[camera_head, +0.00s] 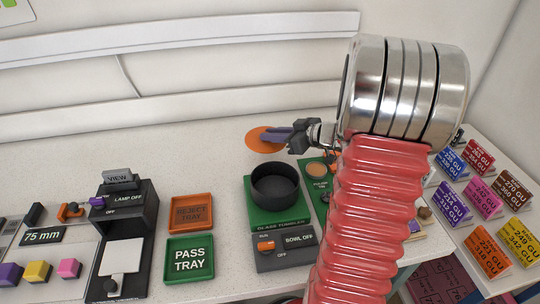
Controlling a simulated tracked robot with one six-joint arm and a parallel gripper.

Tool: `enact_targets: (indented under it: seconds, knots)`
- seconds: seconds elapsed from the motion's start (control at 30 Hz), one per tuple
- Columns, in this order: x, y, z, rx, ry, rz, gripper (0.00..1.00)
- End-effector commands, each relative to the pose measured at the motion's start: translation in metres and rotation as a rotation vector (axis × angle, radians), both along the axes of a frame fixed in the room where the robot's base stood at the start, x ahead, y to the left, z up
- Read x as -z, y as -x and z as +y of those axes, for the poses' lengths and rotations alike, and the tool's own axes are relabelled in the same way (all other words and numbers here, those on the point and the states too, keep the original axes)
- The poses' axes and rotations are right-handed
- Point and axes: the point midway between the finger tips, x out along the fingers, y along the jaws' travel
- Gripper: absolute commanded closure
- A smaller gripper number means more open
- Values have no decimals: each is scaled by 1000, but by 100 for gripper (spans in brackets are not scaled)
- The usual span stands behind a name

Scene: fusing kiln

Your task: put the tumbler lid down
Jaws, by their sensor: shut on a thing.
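The tumbler (275,188) is a dark round bowl on a green base marked GLASS TUMBLER, and its top is open. A flat orange disc (259,144), which looks like the tumbler lid, shows behind the bowl. My gripper (277,135) reaches in from the right and is shut at this disc, its dark fingers crossing the upper part. The fingers hide the grip point. I cannot tell whether the disc touches the white counter or is held just above it.
An orange reject tray (191,228) and a green pass tray (190,275) lie left of the tumbler. A dark lamp stand (132,220) is further left. Coloured labelled blocks (484,204) stand at right. The counter behind the trays is clear. My red arm hides the right middle.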

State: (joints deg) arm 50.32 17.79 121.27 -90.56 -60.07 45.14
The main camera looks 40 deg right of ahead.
Motion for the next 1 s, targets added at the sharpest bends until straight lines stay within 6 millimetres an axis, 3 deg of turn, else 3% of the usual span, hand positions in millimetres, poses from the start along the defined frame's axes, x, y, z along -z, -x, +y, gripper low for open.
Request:
enact_targets:
  seconds: [0.2, 0.63, 1.0]
  knots:
    - [33, 0, 0, 0, -3, 2, 100]
    - [39, 1, -1, 2, 0, 0, 100]
    - [74, 1, -2, 4, 0, 1, 100]
